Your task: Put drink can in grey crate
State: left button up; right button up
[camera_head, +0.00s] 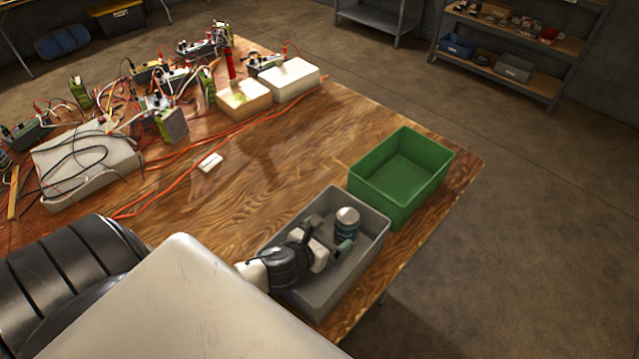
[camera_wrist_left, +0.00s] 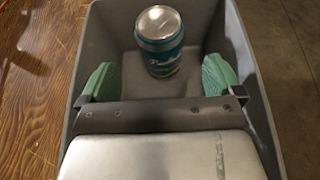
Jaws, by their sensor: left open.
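The drink can (camera_head: 346,222) stands upright inside the grey crate (camera_head: 377,232), near the crate's far end. In the left wrist view the can (camera_wrist_left: 160,42) is blue and white with a silver top, and the crate (camera_wrist_left: 238,62) surrounds it. My left gripper (camera_head: 328,238) reaches into the crate from the left. In the left wrist view its green fingertips (camera_wrist_left: 159,84) are spread wide, one on each side of the near space, with the can just beyond and between them. They do not touch the can. My right gripper is not in view.
An empty green crate (camera_head: 440,160) stands directly behind the grey one, near the table's right edge. Cables, chargers and white boxes (camera_head: 290,79) clutter the back left. An orange cord (camera_head: 190,155) crosses the table; the wooden middle is mostly clear.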

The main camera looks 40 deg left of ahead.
pick_arm(q)
jog(key=shift+v, duration=1.75)
